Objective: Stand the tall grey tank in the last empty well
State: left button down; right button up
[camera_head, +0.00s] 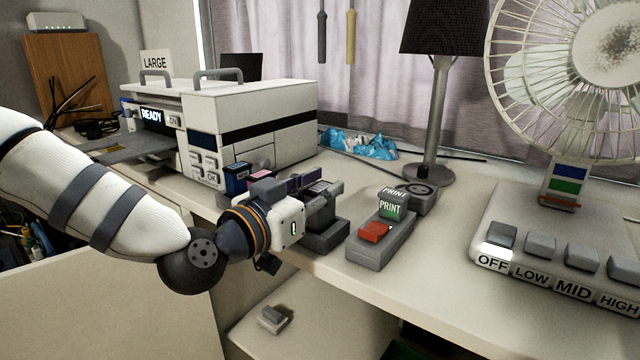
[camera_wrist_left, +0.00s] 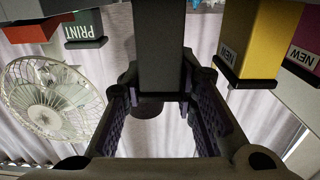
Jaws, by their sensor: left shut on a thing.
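My left gripper (camera_head: 328,190) is above the desk, right of the printer. In the left wrist view its fingers (camera_wrist_left: 160,105) are shut on the tall grey tank (camera_wrist_left: 160,45), which runs up out of the picture. In the head view I cannot clearly separate the tank from the fingers. A yellow tank (camera_wrist_left: 250,45) and a magenta tank (camera_wrist_left: 303,45), both marked NEW, stand beside the held tank in the wrist view. A blue tank (camera_head: 237,180) shows behind the gripper in the head view. The empty well cannot be made out. My right gripper is not in view.
The white printer (camera_head: 265,110) reads READY. A grey control box (camera_head: 380,245) with a red button and a green PRINT block stands right of the gripper. A lamp (camera_head: 432,120) and a fan (camera_head: 575,80) stand farther right. The desk's front edge is close below.

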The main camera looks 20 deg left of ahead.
aim_at(320, 187)
pick_arm(q)
jog(key=shift+f, duration=0.45)
jog(key=c, duration=1.2)
grip_release()
notch_tip(320, 187, up, 10)
jog(key=shift+r, duration=0.1)
